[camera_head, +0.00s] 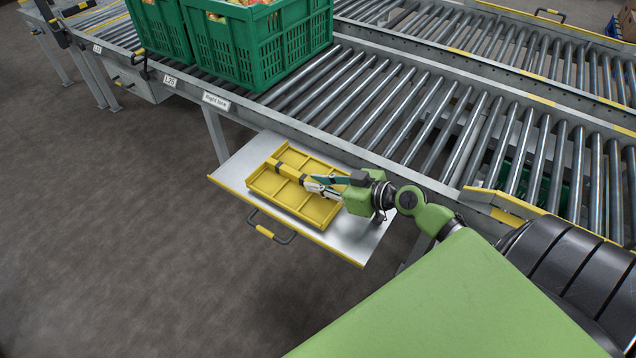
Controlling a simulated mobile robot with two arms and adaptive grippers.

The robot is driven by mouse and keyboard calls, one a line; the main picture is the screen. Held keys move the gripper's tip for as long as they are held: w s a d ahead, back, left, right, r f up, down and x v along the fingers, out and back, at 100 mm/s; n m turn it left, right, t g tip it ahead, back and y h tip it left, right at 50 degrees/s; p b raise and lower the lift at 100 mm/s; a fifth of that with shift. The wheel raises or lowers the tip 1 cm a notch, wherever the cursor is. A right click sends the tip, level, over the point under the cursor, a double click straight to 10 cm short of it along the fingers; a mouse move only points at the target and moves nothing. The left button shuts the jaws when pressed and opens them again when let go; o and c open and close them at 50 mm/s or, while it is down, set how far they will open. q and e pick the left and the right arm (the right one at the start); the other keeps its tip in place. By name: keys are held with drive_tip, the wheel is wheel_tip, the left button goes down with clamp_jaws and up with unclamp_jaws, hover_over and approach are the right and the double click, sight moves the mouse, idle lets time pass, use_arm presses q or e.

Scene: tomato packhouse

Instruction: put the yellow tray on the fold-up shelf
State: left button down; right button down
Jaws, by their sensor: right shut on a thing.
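The yellow tray (262,183) is shallow and split into several compartments by low ribs, with a raised bar along its middle. It appears to rest flat on the fold-up shelf (236,165), a grey metal plate with a yellow front edge, folded out level beside the conveyor. My right gripper (310,185) reaches in from the right, low over the tray, and is shut on its middle bar. The fingers and wrist hide the tray's right part. My left gripper is not in the picture.
The roller conveyor (400,105) runs behind the shelf. Green crates (250,45) with produce stand on it at the upper left. A black and yellow handle (268,232) juts from the shelf's front. The floor at the left is clear.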

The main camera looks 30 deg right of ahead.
drive_tip(key=shift+s+f+b, duration=0.15)
drive_tip(key=shift+f+b, duration=0.35)
drive_tip(key=shift+f, duration=0.05)
drive_tip(key=c, duration=2)
unclamp_jaws()
drive_tip(key=shift+f, duration=0.1)
drive_tip(key=shift+r+p, duration=0.4)
drive_tip(key=shift+p, duration=0.15)
drive_tip(key=shift+a+r+p, duration=0.1)
drive_tip(key=shift+r+p, duration=0.35)
drive_tip(key=shift+p, duration=0.05)
drive_tip(key=v, duration=1.1)
drive_tip(key=shift+s+r+b, duration=0.25)
drive_tip(key=shift+s+b, duration=0.05)
drive_tip(key=shift+b, duration=0.1)
